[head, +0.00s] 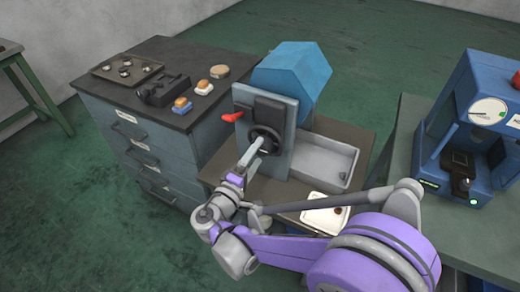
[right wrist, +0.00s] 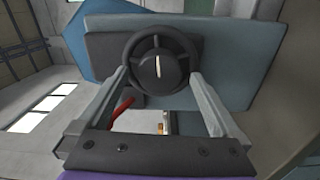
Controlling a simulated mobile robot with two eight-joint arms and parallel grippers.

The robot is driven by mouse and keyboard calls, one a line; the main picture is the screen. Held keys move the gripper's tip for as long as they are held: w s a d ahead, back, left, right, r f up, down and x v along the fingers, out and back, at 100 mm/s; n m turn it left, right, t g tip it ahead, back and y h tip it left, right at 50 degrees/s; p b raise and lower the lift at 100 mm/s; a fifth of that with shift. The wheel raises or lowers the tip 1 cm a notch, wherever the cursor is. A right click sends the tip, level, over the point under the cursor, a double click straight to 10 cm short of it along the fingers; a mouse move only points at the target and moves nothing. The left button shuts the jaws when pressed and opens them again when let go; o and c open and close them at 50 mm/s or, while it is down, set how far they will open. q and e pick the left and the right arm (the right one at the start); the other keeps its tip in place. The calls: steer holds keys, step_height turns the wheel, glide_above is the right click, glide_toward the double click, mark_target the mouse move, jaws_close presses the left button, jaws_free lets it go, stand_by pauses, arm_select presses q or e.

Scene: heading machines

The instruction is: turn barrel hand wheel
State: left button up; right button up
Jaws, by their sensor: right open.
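The barrel (head: 292,72) is blue and many-sided, mounted behind a grey upright plate (head: 279,104). The black round hand wheel (head: 267,133) is on the front of that plate. In the right wrist view the wheel (right wrist: 160,62) shows face-on, with a pale line on its hub. My right gripper (head: 257,146) is open in front of the wheel. In the right wrist view its two fingers (right wrist: 158,78) lie at the wheel's lower left and lower right sides. I cannot tell whether they touch the rim. My left gripper is out of view.
A red handle (head: 232,117) sticks out left of the wheel. A drawer cabinet (head: 130,150) with small items stands left, a blue machine (head: 468,125) right.

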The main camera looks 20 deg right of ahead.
steer(key=v, duration=0.7)
steer(key=shift+s+a, duration=0.25)
steer(key=shift+a, duration=0.05)
steer(key=s+d+f+m+g+y+p, duration=0.2)
steer(key=s+d+f+g+y+p, duration=0.1)
steer(key=s+d+g+y+p, duration=0.5)
steer(key=s+a+r+m+t+y+p, duration=0.1)
steer(key=s+a+r+m+t+y, duration=0.1)
steer(key=s+a+m+y, duration=0.2)
steer(key=s+a+y, duration=0.1)
steer(key=s+y, duration=0.1)
steer(key=s, duration=0.1)
steer(key=shift+s+a+m+p, duration=0.15)
steer(key=shift+a+m+p, duration=0.05)
steer(key=shift+m+p, duration=0.2)
